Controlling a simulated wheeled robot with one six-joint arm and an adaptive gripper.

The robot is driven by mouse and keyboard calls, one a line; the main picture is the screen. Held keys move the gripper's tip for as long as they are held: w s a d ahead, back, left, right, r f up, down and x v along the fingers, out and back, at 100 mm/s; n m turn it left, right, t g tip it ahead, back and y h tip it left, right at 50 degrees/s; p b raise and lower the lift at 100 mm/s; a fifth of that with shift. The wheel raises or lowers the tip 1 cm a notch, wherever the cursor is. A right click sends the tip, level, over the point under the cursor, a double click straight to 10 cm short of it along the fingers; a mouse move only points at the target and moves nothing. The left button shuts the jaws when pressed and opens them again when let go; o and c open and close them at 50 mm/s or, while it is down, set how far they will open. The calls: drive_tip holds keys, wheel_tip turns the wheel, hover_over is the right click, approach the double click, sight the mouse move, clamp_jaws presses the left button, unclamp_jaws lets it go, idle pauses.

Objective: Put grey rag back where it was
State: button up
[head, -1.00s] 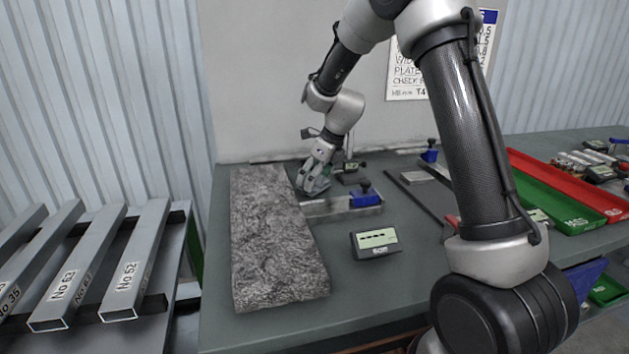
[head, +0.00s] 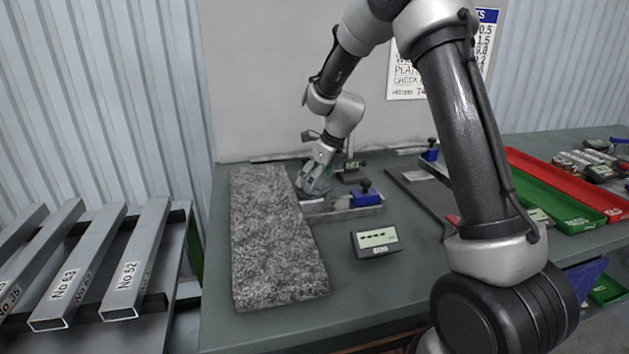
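My gripper (head: 313,186) points down at the back of the bench, beside the left end of a metal rail fixture (head: 340,206). Its fingers are small and dark here, and I cannot tell whether they are open or shut. A small grey patch shows at the fingertips; whether it is the grey rag or part of the gripper is unclear. A long mottled grey piece (head: 272,240) lies flat on the bench just left of the gripper; it looks thick, like a slab or coarse cloth. No other grey rag is clearly seen.
A small display unit (head: 376,242) stands in front of the rail, which carries a blue clamp (head: 366,194). Green (head: 560,200) and red (head: 575,184) trays lie at right. Numbered metal bars (head: 136,262) rest on a rack at left. The bench front (head: 350,295) is clear.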

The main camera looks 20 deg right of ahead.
drive_tip(key=v, duration=1.1)
drive_tip(key=s+d+r+n+h, duration=0.1)
drive_tip(key=s+d+r+n, duration=0.25)
drive_tip(key=s+n, duration=0.35)
drive_tip(key=s+d+r+n, duration=0.2)
drive_tip(key=s+r+n, duration=0.25)
drive_tip(key=s, duration=0.35)
drive_tip(key=s+d+n+h, duration=0.1)
drive_tip(key=s+d+n, duration=0.2)
drive_tip(key=s+n, duration=0.4)
drive_tip(key=s+d+n+t+h, duration=0.1)
drive_tip(key=s+d+n, duration=0.2)
drive_tip(key=s+n, duration=0.5)
drive_tip(key=s, duration=0.5)
drive_tip(key=shift+s+f, duration=0.3)
drive_tip(key=shift+s, duration=0.05)
